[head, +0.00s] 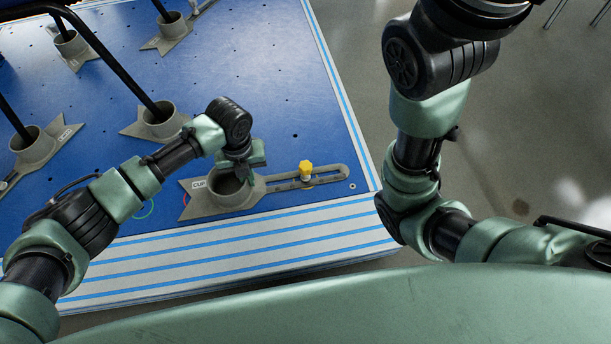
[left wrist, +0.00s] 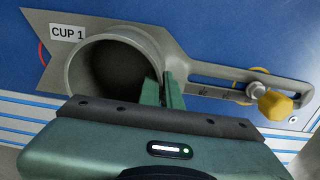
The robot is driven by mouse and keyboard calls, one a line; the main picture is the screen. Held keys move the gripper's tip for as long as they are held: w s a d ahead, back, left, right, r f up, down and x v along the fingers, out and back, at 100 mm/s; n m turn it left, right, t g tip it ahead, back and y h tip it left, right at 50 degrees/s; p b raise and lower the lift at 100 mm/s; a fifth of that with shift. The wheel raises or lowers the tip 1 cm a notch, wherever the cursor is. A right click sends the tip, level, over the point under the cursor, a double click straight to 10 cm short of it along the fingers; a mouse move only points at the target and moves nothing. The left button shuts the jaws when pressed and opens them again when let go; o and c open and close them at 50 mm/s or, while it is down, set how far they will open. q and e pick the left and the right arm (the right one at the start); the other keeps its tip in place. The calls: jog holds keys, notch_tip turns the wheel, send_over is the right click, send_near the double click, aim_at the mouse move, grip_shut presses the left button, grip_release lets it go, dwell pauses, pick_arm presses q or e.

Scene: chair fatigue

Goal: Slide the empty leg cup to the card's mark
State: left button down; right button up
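The empty leg cup, labelled CUP 1 (head: 212,198), is a grey round cup on a notched base near the table's front right. It also shows in the left wrist view (left wrist: 85,75), where its inside is dark and empty. A slotted arm (left wrist: 225,80) with scale marks runs right from it to a yellow knob (head: 306,168). My left gripper (head: 243,170) is at the cup's right rim. In the left wrist view its fingers (left wrist: 163,92) are close together, one inside the cup and one outside, with the wall between them. No card is visible. My right gripper is out of view.
Other grey cups, such as this one (head: 160,122), hold black chair legs on the blue table (head: 275,70). Blue and white stripes (head: 230,250) border the table's front edge.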

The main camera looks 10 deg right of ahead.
pick_arm(q)
jog(key=shift+d, duration=0.15)
jog(key=shift+d, duration=1.95)
jog(key=c, duration=1.6)
grip_release()
jog(key=shift+c, duration=0.2)
